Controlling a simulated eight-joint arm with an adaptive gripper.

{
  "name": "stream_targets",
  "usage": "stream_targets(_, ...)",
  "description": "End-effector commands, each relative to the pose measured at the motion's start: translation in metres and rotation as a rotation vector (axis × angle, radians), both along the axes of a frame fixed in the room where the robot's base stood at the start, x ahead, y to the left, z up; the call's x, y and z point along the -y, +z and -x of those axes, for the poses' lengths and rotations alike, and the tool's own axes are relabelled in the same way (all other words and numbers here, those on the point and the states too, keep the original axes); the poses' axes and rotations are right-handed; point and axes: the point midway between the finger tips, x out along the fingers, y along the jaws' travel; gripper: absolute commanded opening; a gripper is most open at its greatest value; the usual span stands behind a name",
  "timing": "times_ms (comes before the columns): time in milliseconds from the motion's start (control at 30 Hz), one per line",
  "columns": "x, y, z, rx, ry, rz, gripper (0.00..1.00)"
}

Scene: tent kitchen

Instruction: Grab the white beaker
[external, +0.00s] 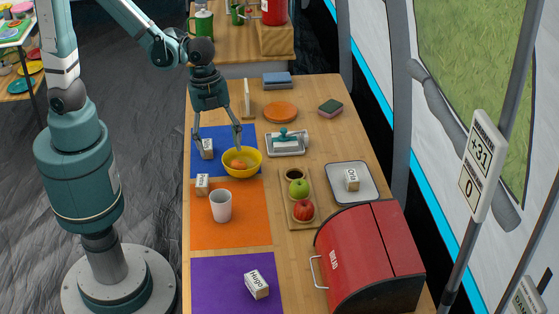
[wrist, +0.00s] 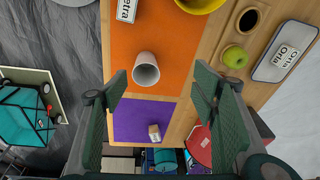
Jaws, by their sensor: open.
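The white beaker (external: 221,206) stands upright on the orange mat (external: 240,233) in the external view. In the wrist view the white beaker (wrist: 146,70) shows between and just beyond my open fingers, a little left of centre, with its mouth visible. My gripper (external: 218,144) points down over the blue mat and the yellow bowl, behind the beaker and above the table. Its fingers are spread apart and nothing is between them. The fingers also frame the wrist view (wrist: 160,85).
The yellow bowl (external: 241,163) with an orange fruit sits close to the gripper. White labelled blocks (external: 202,185) stand near the beaker and on the mats. A wooden tray (external: 288,213) with apples and a red bread box (external: 368,258) are at right. The purple mat (external: 215,285) is mostly clear.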

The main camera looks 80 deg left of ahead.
Motion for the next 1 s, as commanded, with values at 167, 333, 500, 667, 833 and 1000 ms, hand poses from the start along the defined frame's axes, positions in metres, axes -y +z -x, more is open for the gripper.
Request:
stream_targets(167, 0.023, -0.031, -0.001, -0.030, -0.138, -0.013, 0.58)
stream_targets(333, 0.042, -0.058, 0.000, -0.055, -0.264, -0.022, 0.58)
stream_targets(500, 0.056, -0.079, 0.003, -0.075, -0.360, -0.027, 0.58)
stream_targets(667, 0.063, -0.088, 0.005, -0.084, -0.407, -0.028, 0.58)
stream_targets(833, 0.064, -0.090, 0.006, -0.086, -0.416, -0.028, 0.58)
stream_targets(1000, 0.063, -0.090, 0.006, -0.086, -0.415, -0.028, 0.58)
